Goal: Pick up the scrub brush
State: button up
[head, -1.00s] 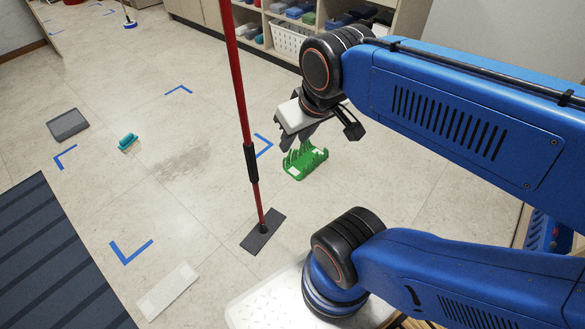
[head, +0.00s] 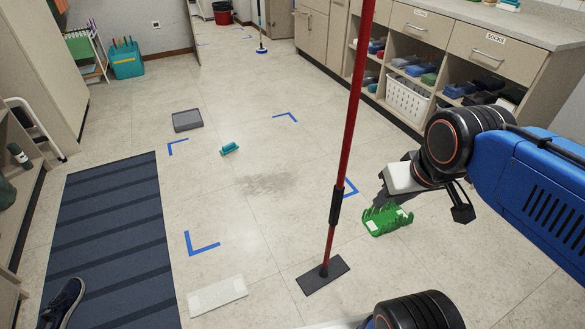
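A small teal scrub brush (head: 230,149) lies on the tiled floor, left of the middle of the head view, just beyond a greyish smudge on the tiles. My gripper (head: 424,203) is at the right, with its two dark fingers spread apart and nothing visible between them. It is in the air, well to the right of the brush and apart from it. The underside of the brush is hidden.
A red-handled pole with a flat dark head (head: 323,276) stands upright mid-floor. A green pronged holder (head: 387,220), a grey tray (head: 187,121) and a white pad (head: 217,295) lie around. A striped mat (head: 115,240) covers the left floor; shelves (head: 430,70) line the right. Floor around the brush is clear.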

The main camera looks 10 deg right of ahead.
aim_at(232, 147)
jog(key=i+j+u, duration=0.15)
jog(key=u, duration=0.3)
jog(key=i+j+u, duration=0.1)
jog(key=u, duration=0.35)
jog(key=i+l, duration=0.1)
jog(key=i, duration=1.8)
jog(key=i+j+z, duration=0.15)
jog(key=i+z, duration=0.3)
jog(key=i, duration=0.5)
